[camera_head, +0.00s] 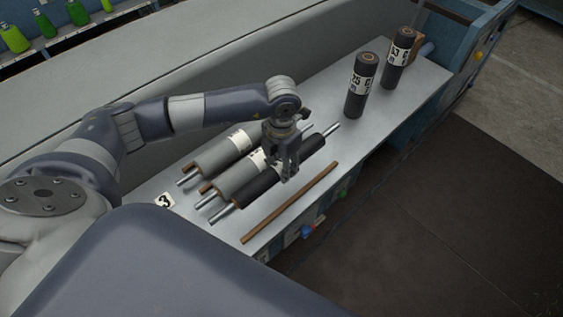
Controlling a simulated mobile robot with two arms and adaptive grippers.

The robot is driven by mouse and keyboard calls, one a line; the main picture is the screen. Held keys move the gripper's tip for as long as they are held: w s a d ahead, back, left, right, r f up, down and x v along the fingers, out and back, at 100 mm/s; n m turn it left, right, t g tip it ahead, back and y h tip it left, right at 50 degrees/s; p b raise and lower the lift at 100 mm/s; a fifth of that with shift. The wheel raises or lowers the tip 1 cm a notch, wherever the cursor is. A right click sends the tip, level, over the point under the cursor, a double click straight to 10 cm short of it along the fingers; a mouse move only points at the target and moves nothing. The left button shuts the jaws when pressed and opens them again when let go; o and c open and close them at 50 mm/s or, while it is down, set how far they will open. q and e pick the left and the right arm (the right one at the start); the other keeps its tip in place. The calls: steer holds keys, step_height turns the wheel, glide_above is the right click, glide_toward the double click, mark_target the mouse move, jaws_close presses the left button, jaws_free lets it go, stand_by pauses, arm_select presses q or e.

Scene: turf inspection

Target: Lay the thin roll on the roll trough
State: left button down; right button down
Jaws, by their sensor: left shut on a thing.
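My left gripper (287,172) reaches in from the left and points down over the bench. It is shut on the black roll (245,190), which has bare metal shaft ends and lies slantwise; the fingers hide its middle. A light grey roll (236,181) lies just behind it, and a darker grey roll (219,156) lies behind that. Brown wooden strips show: one long strip (290,201) lies in front of the black roll, and short ends stick out between the rolls. Whether the black roll touches the bench is unclear. My right gripper is out of view.
Two dark rolls with white labels stand upright at the bench's far end, one nearer (355,101) and one farther (391,77). A label marked 3 (165,201) lies at the near left. Green bottles (14,40) stand on a far shelf.

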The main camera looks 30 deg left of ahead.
arm_select(q)
steer(key=shift+b, duration=0.3)
step_height(320, 180, down, 9)
steer(key=b, duration=0.7)
steer(key=shift+r+b, duration=0.2)
steer(key=shift+b, duration=0.2)
steer(key=c, duration=0.9)
jaws_free()
steer(key=shift+c, duration=0.2)
steer(key=shift+r, duration=0.15)
step_height(320, 180, up, 12)
